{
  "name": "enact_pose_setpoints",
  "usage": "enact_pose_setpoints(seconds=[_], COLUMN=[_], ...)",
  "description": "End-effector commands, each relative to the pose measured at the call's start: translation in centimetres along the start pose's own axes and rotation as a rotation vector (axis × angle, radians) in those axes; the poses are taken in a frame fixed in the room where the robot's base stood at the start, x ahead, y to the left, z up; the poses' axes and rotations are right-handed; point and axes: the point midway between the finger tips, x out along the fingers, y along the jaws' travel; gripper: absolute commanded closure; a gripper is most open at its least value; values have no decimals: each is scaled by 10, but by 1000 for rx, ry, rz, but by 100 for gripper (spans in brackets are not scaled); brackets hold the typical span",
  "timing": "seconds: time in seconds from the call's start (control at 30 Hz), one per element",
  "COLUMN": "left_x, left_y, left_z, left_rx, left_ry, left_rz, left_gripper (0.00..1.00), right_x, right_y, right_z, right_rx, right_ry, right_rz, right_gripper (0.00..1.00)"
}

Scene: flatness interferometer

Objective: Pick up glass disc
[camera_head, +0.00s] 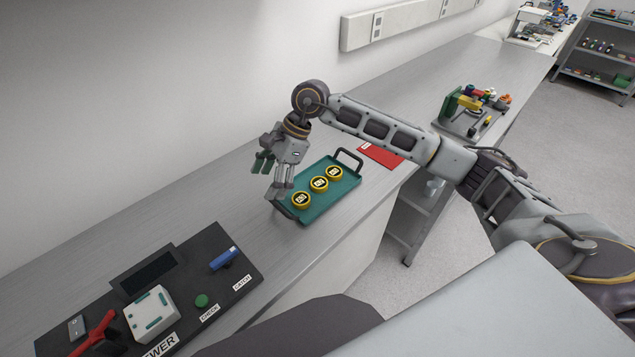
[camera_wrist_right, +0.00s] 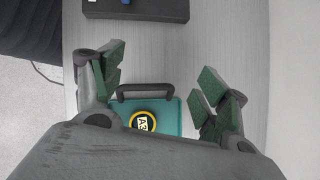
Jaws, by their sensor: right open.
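My right gripper (camera_head: 270,174) is open and empty, above the near-left end of the tray, apart from the discs. In the right wrist view, its spread green-padded fingers (camera_wrist_right: 158,82) frame the tray handle (camera_wrist_right: 145,88); one disc (camera_wrist_right: 142,121) shows behind it, partly hidden by the gripper body. My left gripper is out of view.
A black panel (camera_head: 190,270) at the lower left carries a white box (camera_head: 151,313), a green button (camera_head: 202,300), a blue catch (camera_head: 223,258) and a red lever (camera_head: 95,332). A red sheet (camera_head: 380,155) lies beyond the tray. The wall runs along the bench's back.

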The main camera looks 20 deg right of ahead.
Motion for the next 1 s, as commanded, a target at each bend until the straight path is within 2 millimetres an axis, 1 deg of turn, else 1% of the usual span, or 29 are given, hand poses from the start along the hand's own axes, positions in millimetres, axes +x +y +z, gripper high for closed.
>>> enact_pose_setpoints(seconds=[0.03,0.1,0.17,0.2,0.3,0.4,0.47,0.53,0.63,1.0], left_x=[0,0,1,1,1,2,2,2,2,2], left_y=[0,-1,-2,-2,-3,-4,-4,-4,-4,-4], left_z=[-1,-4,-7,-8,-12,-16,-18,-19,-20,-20], left_rx=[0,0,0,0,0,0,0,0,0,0], left_ry=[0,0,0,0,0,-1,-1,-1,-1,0], left_rz=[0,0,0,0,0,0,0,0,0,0], left_gripper=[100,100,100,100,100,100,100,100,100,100], right_x=[-9,-20,-32,-40,-61,-79,-87,-94,-100,-99], right_y=[-6,-12,-18,-21,-28,-32,-34,-36,-36,-35], right_z=[-15,-36,-53,-65,-91,-111,-120,-127,-131,-131], right_rx=[-7,-17,-21,-22,-20,-13,-8,-3,0,0], right_ry=[61,148,221,269,380,467,505,535,555,557], right_rz=[-4,0,3,6,15,26,31,36,38,39], right_gripper=[26,26,26,26,26,26,26,26,26,26])
